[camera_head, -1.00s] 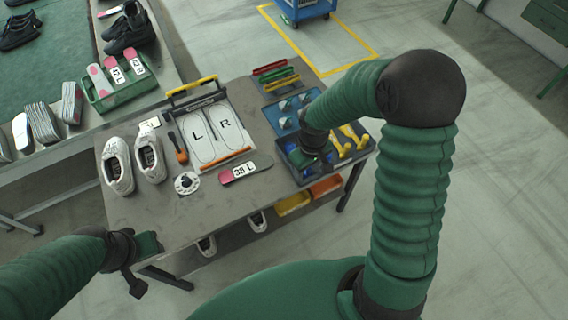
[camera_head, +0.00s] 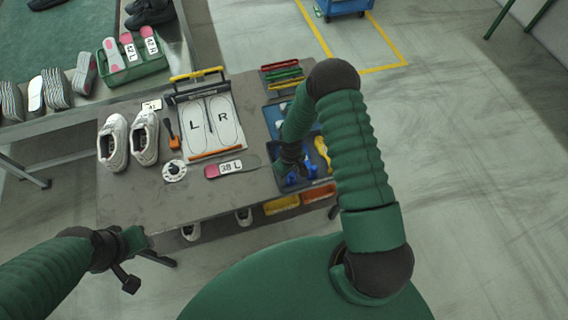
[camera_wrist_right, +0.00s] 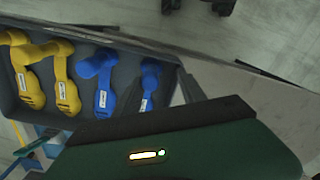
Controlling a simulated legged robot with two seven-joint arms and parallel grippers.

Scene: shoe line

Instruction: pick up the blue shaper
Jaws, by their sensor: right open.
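Two blue shapers, (camera_wrist_right: 102,84) and (camera_wrist_right: 149,84), lie side by side in a dark tray (camera_wrist_right: 85,30) in the right wrist view, next to yellow shapers (camera_wrist_right: 63,82). In the head view the tray is at the table's right end, where blue shows (camera_head: 309,169) beside the right gripper. My right gripper (camera_head: 290,166) is open above the tray's left part, and its arm hides some of the tray. Its dark edge and green body (camera_wrist_right: 170,140) fill the bottom of the wrist view. My left gripper (camera_head: 131,262) is off the table's front left; its jaw state is unclear.
White shoes (camera_head: 128,140), an orange-handled tool (camera_head: 173,137), an L/R board (camera_head: 210,128) and a "38 L" insole (camera_head: 228,168) are on the table. Blue trays (camera_head: 272,118) lie behind the shaper tray. Orange (camera_head: 318,193) and yellow bins (camera_head: 282,205) hang below.

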